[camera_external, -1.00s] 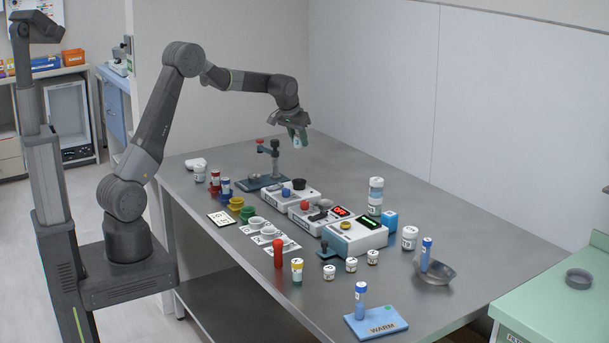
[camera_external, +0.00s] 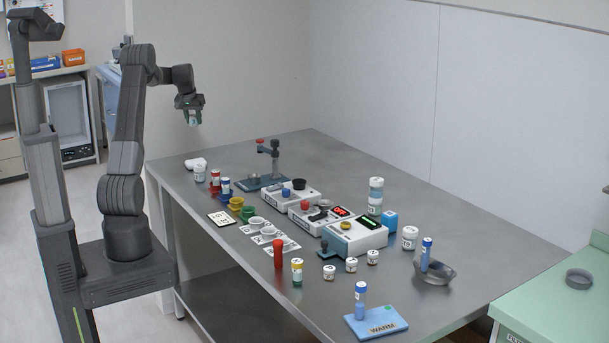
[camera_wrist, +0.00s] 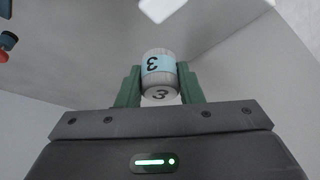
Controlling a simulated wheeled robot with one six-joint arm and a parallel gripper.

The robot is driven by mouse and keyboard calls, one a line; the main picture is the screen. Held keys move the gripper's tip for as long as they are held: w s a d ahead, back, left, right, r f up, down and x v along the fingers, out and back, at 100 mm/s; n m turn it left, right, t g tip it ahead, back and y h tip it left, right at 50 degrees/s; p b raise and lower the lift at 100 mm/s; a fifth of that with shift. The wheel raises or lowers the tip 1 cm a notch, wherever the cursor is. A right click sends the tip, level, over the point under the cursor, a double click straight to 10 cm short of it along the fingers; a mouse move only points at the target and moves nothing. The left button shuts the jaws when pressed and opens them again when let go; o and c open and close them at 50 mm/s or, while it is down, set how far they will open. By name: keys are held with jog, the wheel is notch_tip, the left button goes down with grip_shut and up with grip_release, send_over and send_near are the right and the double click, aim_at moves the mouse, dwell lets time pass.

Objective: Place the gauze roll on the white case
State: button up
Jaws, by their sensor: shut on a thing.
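My gripper (camera_external: 193,112) is shut on a white cylinder (camera_wrist: 158,70) with a pale blue band and a black 3 on its side and end. The cylinder also shows in the external view (camera_external: 193,121), held high, clear of the table. I cannot tell whether this cylinder is the gauze roll. A small white rounded object (camera_external: 195,163) lies at the table's far left corner; I cannot tell whether it is the white case. A white object (camera_wrist: 160,8), cut off by the frame, shows at the top of the wrist view.
A stand (camera_external: 275,163), coloured cups (camera_external: 241,207) and white devices (camera_external: 355,237) crowd the middle. The table (camera_external: 325,153) is bare along the back wall.

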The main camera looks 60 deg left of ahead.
jog(key=s+a, duration=0.2)
jog(key=s, duration=0.1)
jog(key=p, duration=0.1)
send_near(190, 160)
jog(key=shift+w+a+f, duration=0.5)
jog(key=shift+w+a, duration=0.05)
jog(key=shift+w, duration=0.15)
jog(key=shift+f, duration=2.45)
jog(key=o, duration=0.9)
jog(key=shift+o, duration=0.2)
jog(key=shift+r+p, duration=0.2)
jog(key=shift+p, duration=0.15)
jog(key=shift+r, duration=0.2)
jog(key=b+v, duration=0.1)
jog(key=v, duration=1)
jog(key=shift+d+r+b, duration=0.25)
jog(key=shift+d+b, duration=0.05)
jog(key=shift+b, duration=0.05)
